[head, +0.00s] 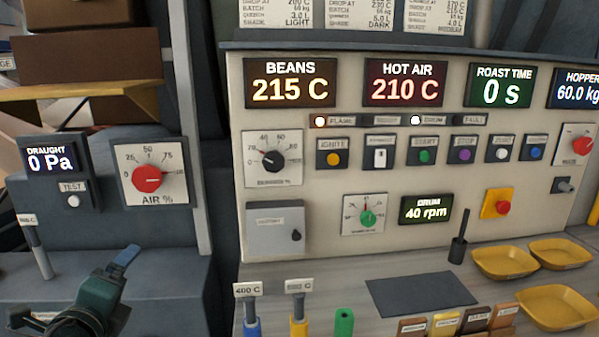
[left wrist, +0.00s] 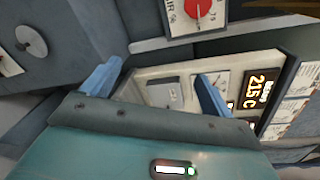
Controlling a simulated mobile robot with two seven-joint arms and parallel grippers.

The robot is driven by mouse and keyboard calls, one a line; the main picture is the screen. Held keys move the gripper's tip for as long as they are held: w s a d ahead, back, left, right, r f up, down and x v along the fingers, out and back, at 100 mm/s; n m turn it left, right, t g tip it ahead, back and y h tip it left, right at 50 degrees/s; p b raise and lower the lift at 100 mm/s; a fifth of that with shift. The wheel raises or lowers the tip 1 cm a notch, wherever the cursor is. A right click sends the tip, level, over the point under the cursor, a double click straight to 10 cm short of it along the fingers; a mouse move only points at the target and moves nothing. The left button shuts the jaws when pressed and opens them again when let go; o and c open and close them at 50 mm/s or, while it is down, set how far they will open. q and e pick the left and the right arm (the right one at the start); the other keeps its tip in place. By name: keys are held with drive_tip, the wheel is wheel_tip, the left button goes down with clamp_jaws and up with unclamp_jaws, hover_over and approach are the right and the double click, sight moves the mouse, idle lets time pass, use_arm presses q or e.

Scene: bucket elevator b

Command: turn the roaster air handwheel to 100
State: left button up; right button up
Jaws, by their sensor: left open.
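The red round handwheel (head: 148,179) sits on a white dial plate (head: 132,157) marked "AIR %", on the dark panel at the left in the head view. Its scale shows 50 and 75; I cannot read its setting surely. In the left wrist view the red handwheel (left wrist: 198,8) shows at the top edge, partly cut off. My left gripper (head: 120,258) is at the lower left of the head view, below the dial and apart from it. In the left wrist view its two blue fingers (left wrist: 156,88) stand wide apart with nothing held. My right gripper is not in view.
A draught display (head: 52,160) reading 0 Pa stands left of the dial, with a test button (head: 73,201) below. A grey post (head: 190,110) rises close to the dial's right. The main roaster panel (head: 350,140) fills the middle. Yellow trays (head: 505,262) stand at the right.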

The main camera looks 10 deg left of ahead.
use_arm(q)
drive_tip(key=s+d+f+n+g+h, duration=0.3)
drive_tip(key=s+d+f+n+g, duration=0.3)
drive_tip(key=s+d+f+n, duration=0.45)
drive_tip(key=s+d+f+n+g+h, duration=0.2)
drive_tip(key=s+d+f+n+g, duration=0.5)
drive_tip(key=f, duration=0.6)
drive_tip(key=w+d+f+t+h, duration=0.3)
drive_tip(key=w+d+f+t, duration=0.2)
drive_tip(key=d+f+t, duration=0.1)
drive_tip(key=shift+f+t, duration=0.65)
drive_tip(key=shift+t, duration=0.45)
